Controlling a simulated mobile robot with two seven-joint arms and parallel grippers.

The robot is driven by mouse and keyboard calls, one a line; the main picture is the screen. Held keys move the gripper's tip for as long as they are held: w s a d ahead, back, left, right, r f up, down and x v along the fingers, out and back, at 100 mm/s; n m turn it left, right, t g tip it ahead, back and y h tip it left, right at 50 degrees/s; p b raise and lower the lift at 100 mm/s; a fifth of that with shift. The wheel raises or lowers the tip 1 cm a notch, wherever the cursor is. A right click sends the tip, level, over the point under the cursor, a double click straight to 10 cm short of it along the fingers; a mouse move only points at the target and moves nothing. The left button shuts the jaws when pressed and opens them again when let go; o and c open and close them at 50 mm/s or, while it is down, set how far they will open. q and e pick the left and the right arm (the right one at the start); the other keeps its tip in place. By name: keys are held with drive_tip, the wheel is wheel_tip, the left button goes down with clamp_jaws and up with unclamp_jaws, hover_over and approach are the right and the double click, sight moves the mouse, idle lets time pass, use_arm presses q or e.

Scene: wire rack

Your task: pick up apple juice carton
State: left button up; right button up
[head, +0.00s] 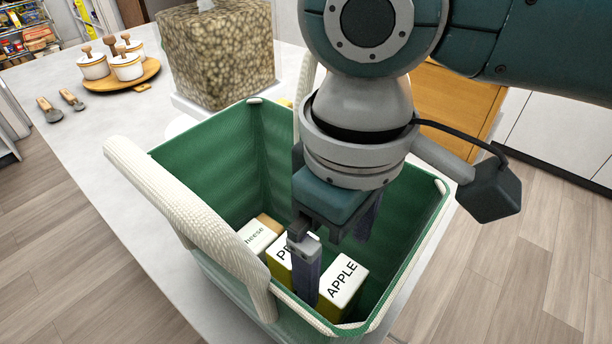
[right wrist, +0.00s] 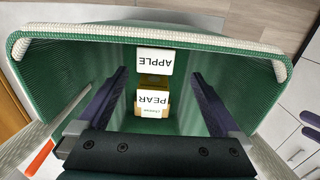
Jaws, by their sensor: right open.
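The apple juice carton (head: 342,285) stands in the green basket (head: 205,155), its white top lettered APPLE. In the right wrist view the carton (right wrist: 154,61) is upside down, beyond the pear carton. My right gripper (head: 335,245) points down into the basket, open and empty. In the head view one finger overlaps the gap between the apple and pear cartons; I cannot tell if it touches either. In the right wrist view the fingers (right wrist: 160,80) lie to either side of the row of cartons. My left gripper is not in view.
A pear carton (head: 278,252) and a cheese box (head: 256,238) stand beside the apple carton. The basket's walls and thick white handle (head: 185,215) close in around the gripper. A patterned tissue box (head: 218,55) and a wooden tray (head: 120,82) with pots sit on the counter (head: 90,150).

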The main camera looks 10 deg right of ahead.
sight(342, 279)
drive_tip(key=f, duration=0.4)
drive_tip(key=d+f, duration=0.1)
drive_tip(key=f, duration=0.1)
drive_tip(key=shift+c, duration=0.4)
drive_tip(key=shift+r, duration=0.1)
clamp_jaws()
idle(0.3)
